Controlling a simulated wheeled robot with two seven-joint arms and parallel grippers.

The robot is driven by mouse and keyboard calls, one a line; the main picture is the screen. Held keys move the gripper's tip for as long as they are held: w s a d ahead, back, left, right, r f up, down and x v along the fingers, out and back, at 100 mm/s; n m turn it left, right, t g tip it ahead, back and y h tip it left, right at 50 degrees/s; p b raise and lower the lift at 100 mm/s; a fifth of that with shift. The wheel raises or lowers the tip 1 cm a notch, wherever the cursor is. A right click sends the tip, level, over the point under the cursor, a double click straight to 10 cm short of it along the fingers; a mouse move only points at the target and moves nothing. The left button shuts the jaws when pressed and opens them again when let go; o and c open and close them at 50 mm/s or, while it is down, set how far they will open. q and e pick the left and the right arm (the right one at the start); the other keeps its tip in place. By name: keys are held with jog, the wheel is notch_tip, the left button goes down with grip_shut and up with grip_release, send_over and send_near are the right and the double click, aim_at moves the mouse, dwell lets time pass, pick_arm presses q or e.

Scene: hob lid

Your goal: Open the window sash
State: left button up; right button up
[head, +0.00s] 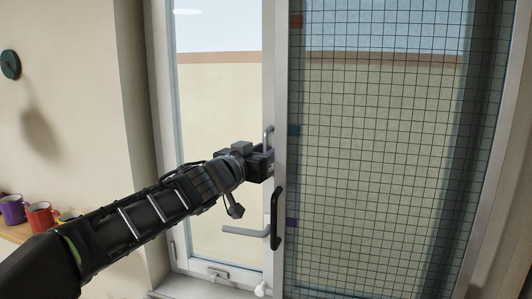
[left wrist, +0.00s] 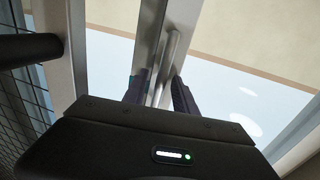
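The window sash (head: 220,115) is a glazed panel in a pale frame, left of a gridded screen panel. A grey vertical bar handle (head: 267,138) is on its right edge. My left gripper (head: 266,164) is at the lower part of this bar. In the left wrist view, the bar (left wrist: 171,50) runs between the two dark fingers of the left gripper (left wrist: 160,88). The fingers are apart, with narrow gaps seeming to show beside the bar; contact is unclear. The gripper's body hides the bar's lower end. My right gripper is not in view.
A black handle (head: 276,218) is on the screen panel's frame, just below the gripper. A grey lever (head: 243,231) sticks out left of it. The gridded screen (head: 385,150) fills the right side. Mugs (head: 41,216) stand on a shelf at the left.

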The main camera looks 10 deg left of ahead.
pick_arm(q)
jog(key=shift+c, duration=0.2)
grip_shut()
dwell(1.1)
